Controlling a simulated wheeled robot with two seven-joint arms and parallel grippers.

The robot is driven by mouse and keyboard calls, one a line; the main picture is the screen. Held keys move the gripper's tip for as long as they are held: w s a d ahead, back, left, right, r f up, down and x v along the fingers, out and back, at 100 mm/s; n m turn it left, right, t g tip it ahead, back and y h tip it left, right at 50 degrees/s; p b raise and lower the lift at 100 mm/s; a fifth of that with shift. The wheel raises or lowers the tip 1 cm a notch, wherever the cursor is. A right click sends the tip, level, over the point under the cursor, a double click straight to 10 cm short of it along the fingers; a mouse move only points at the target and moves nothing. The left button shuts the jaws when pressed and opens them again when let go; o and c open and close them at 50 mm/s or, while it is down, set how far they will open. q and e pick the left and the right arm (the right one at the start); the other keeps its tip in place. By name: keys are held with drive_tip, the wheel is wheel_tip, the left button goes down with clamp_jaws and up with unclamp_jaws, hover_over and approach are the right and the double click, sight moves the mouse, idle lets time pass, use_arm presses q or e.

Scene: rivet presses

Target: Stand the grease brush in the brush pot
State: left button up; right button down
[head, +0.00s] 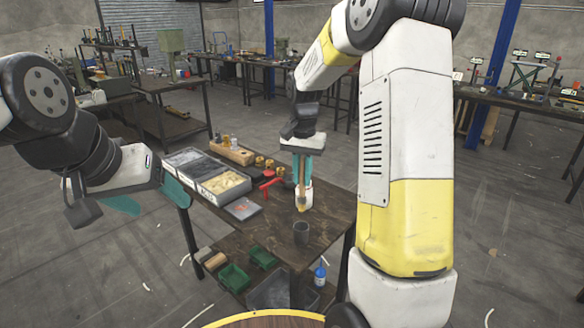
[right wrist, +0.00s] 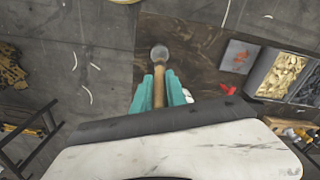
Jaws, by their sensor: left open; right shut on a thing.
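My right gripper (head: 302,172) is shut on the grease brush (head: 302,197), with the brush hanging upright, its yellowish bristle end down, above the table. The right wrist view also shows the brush (right wrist: 159,90) between the teal fingers. The brush pot (head: 301,233), a dark grey cup, stands on the table nearer to me than the brush. The brush is apart from it and not inside. A grey round shape (right wrist: 159,53) beyond the brush in the right wrist view looks like the pot. My left gripper (head: 150,200) is open and empty, left of the table.
A white container (head: 308,194) stands behind the brush. A divided parts tray (head: 222,187), a red tool (head: 271,184) and a wooden block with small items (head: 231,152) occupy the table's left and back. Green bins (head: 235,278) and a blue bottle (head: 320,275) are on the shelf below.

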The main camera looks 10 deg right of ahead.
sight(302, 197)
drive_tip(key=shift+f, duration=4.9)
drive_tip(key=c, duration=1.3)
unclamp_jaws()
drive_tip(key=shift+o, duration=0.2)
drive_tip(key=shift+r, duration=3.9)
